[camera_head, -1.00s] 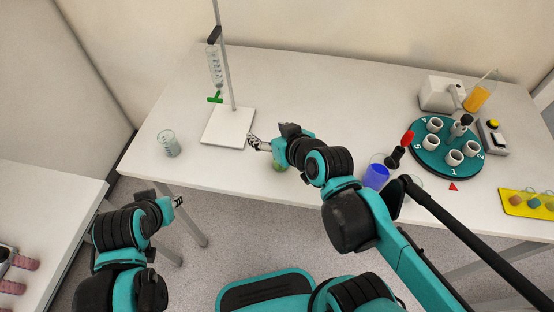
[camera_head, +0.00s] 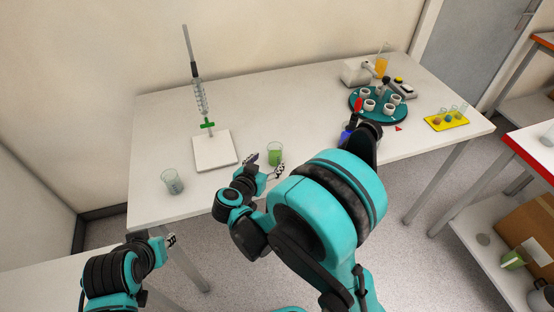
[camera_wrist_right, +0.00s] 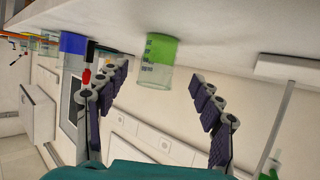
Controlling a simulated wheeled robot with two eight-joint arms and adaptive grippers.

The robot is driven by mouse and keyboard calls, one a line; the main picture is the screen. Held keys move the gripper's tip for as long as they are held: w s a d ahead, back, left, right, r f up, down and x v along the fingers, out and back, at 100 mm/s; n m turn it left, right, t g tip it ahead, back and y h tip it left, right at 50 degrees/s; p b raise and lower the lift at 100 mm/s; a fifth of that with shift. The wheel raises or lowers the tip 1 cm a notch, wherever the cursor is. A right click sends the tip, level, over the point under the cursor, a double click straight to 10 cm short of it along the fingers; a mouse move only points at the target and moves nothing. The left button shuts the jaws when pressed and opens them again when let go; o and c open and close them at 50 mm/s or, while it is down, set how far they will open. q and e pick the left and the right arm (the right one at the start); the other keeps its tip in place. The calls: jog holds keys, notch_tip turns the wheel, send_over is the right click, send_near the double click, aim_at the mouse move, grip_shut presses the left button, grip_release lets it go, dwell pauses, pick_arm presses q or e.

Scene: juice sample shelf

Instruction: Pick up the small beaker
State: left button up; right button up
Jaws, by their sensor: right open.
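A small glass beaker with green liquid (camera_head: 274,153) stands upright on the white table, right of the stand's base. It also shows in the right wrist view (camera_wrist_right: 157,62), ahead of and between the spread fingers. My right gripper (camera_head: 266,166) is open and empty, at the near side of this beaker; I see no contact. Its two dark-padded fingers show in the wrist view (camera_wrist_right: 163,90). Another clear beaker (camera_head: 172,182) stands at the table's left. My left gripper (camera_head: 171,240) is low at the left, off the table; its jaws are too small to read.
A stand with a white base (camera_head: 214,151) holds a glass column with a green tap. A teal round rack (camera_head: 378,106) with white cups, a blue-filled vessel (camera_wrist_right: 72,44) and a yellow tray (camera_head: 446,121) are to the right. The table's front edge is close.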

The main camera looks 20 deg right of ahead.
aim_at(272, 157)
jog(key=b+x, duration=0.2)
jog(key=x, duration=0.4)
jog(key=shift+s+d+f, duration=0.1)
jog(key=shift+s+f, duration=0.05)
jog(key=shift+w+d, duration=0.2)
jog(key=shift+w, duration=0.15)
jog(key=shift+s, duration=0.1)
jog(key=shift+c, duration=0.6)
jog(key=c, duration=1.2)
